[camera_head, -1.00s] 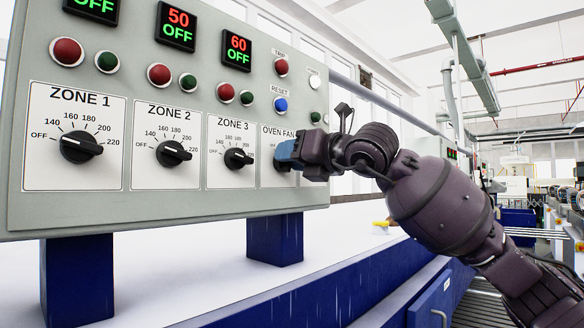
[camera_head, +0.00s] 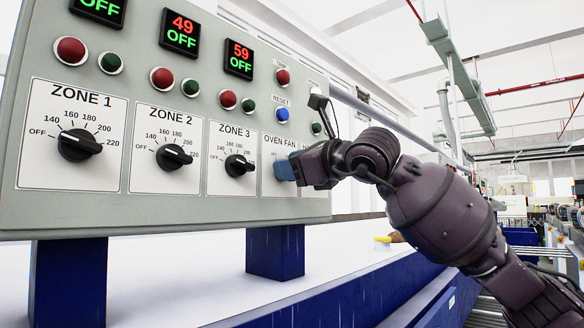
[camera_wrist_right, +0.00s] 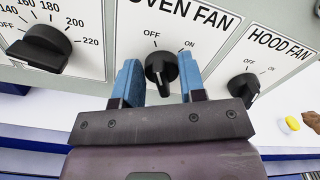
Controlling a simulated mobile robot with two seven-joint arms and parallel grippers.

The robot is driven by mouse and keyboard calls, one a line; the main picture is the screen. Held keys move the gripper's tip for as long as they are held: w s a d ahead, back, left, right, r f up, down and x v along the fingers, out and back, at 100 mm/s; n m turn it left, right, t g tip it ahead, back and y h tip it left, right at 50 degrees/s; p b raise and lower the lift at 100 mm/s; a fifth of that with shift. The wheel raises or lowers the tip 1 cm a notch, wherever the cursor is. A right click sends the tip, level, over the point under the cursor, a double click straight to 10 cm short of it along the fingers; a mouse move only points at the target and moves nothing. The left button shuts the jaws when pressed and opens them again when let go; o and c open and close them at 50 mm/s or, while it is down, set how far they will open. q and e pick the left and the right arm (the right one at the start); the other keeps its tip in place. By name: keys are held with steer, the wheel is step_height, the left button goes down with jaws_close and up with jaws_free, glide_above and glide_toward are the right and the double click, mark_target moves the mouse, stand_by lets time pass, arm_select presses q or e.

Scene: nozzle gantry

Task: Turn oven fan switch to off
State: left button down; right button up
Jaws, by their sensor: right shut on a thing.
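The oven fan switch (camera_wrist_right: 160,72) is a black rotary knob on a white plate under the words OVEN FAN, with OFF above it and ON to its upper right. I cannot clearly read its pointer. My right gripper (camera_wrist_right: 160,78) has its blue fingers on either side of this knob and is shut on it. In the head view the right gripper (camera_head: 284,169) reaches the OVEN FAN plate (camera_head: 268,183) and hides the knob. My left gripper is in neither view.
The grey panel (camera_head: 150,212) has the Zone 1 knob (camera_head: 80,145), Zone 2 knob (camera_head: 173,157) and Zone 3 knob (camera_head: 238,165) to the left. The hood fan knob (camera_wrist_right: 243,88) is close on the right. A yellow object (camera_head: 383,239) lies on the white surface.

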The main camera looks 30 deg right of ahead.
steer(key=shift+n, duration=0.4)
steer(key=o, duration=0.9)
steer(key=shift+c, duration=0.2)
steer(key=shift+s, duration=0.1)
steer(key=b+v, duration=0.1)
steer(key=v, duration=0.9)
steer(key=shift+s+b, duration=0.3)
steer(key=shift+b, duration=0.05)
steer(key=shift+d, duration=0.15)
steer(key=shift+s, duration=0.1)
